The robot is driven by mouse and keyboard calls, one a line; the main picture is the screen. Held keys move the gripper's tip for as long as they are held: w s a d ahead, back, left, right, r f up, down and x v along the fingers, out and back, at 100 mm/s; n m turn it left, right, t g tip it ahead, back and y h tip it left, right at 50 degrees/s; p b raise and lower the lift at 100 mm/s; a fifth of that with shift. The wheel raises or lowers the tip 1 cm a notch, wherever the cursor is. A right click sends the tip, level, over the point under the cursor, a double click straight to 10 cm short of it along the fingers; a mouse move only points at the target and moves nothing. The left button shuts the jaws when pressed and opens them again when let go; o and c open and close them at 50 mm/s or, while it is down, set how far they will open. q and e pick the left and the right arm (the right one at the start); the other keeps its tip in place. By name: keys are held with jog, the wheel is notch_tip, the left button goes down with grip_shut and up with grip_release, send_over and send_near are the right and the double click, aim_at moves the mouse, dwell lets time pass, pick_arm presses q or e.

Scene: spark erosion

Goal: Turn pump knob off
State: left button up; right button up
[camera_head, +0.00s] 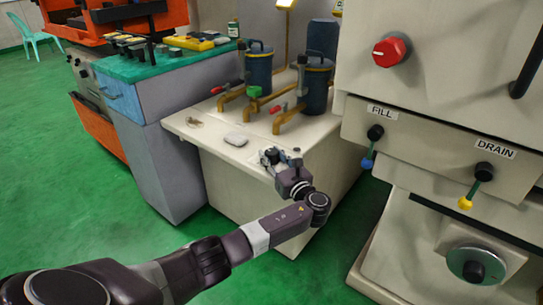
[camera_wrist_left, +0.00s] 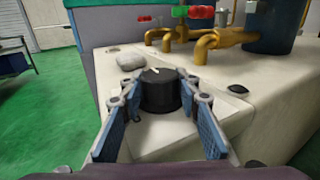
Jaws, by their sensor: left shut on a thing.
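The black pump knob (camera_wrist_left: 160,92) sits on the pale top of the pump cabinet in the left wrist view. It has a small white mark on its top. My left gripper (camera_wrist_left: 161,100) has one blue-padded finger on each side of the knob and is shut on it. In the head view my left gripper (camera_head: 280,160) is at the front edge of the cabinet top (camera_head: 215,130), and its fingers mostly hide the knob there. My right gripper is not in view.
Brass pipes with red and green valve handles (camera_head: 253,92) and dark canisters (camera_head: 259,68) stand behind the knob. A pale rounded object (camera_head: 236,139) lies nearby. The machine with FILL (camera_head: 375,132) and DRAIN (camera_head: 484,171) levers stands at right. Green floor is open at lower left.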

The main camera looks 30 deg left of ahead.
pick_arm(q)
jog(key=o, duration=1.2)
jog(key=shift+c, duration=0.2)
jog(key=shift+o, duration=0.2)
jog(key=v, duration=1.2)
jog(key=shift+f, duration=0.1)
